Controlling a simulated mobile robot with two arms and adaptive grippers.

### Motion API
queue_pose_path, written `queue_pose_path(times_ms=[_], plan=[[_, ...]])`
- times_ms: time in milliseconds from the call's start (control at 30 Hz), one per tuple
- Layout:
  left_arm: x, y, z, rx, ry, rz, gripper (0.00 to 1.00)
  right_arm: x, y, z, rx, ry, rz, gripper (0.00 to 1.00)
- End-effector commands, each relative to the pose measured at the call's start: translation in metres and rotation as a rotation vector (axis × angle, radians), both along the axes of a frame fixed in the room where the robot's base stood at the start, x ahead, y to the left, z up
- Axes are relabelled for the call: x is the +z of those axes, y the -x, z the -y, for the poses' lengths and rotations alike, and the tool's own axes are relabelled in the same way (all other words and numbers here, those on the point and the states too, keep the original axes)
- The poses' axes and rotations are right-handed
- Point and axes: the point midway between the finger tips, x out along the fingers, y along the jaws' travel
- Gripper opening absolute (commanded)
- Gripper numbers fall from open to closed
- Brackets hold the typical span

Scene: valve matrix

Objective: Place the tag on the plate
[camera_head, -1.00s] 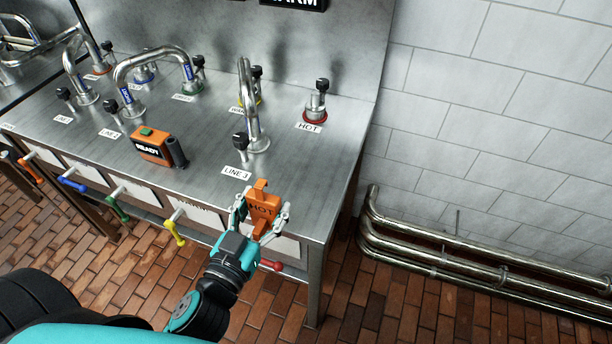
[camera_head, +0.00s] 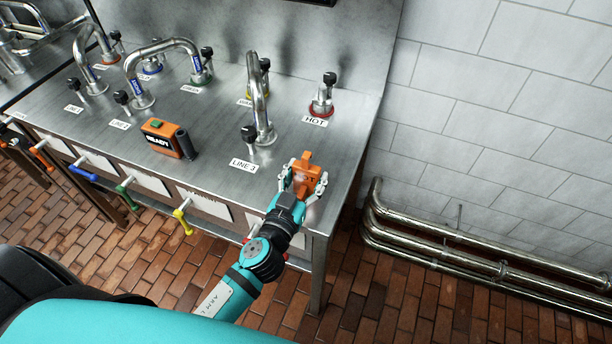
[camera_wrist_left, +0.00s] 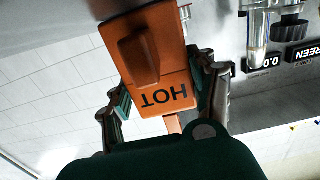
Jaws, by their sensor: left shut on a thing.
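My left gripper (camera_head: 304,184) is shut on the orange tag (camera_head: 308,166). It holds the tag at the front right of the steel counter, near its edge; I cannot tell the height. In the left wrist view the tag (camera_wrist_left: 158,62) sits between the two fingers, with a raised orange grip and black HOT lettering upside down. White rectangular plates, such as this plate (camera_head: 206,203), are on the counter's front face. I cannot tell which plate is the task's. The part of the front behind my left arm is hidden. My right gripper is not in view.
The steel counter (camera_head: 215,160) carries curved pipes, black-knobbed valves and an orange READY box (camera_head: 167,138). A HOT label (camera_head: 315,120) lies by the red-ringed valve (camera_head: 322,100). Coloured handles, such as the yellow handle (camera_head: 182,222), stick out in front. Floor pipes (camera_head: 450,255) run at right.

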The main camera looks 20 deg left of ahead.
Motion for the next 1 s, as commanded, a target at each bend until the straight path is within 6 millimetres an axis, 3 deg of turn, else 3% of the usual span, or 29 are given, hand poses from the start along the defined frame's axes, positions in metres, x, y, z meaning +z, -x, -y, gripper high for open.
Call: queue_pose_path(times_ms=[267, 300, 467, 800, 1000], plan=[[-0.004, 0.000, 0.000, 0.000, 0.002, 0.001, 0.26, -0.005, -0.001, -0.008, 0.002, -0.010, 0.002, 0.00], [-0.002, 0.000, 0.000, 0.000, 0.002, 0.001, 0.63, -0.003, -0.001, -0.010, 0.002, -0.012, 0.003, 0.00], [-0.001, 0.000, 0.000, 0.000, 0.001, 0.000, 0.82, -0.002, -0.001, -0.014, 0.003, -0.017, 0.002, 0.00], [0.003, 0.000, 0.000, -0.001, -0.001, 0.001, 0.82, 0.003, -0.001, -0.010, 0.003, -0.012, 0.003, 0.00], [-0.002, 0.032, -0.001, 0.000, 0.003, -0.003, 0.82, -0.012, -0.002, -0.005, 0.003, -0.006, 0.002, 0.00]])
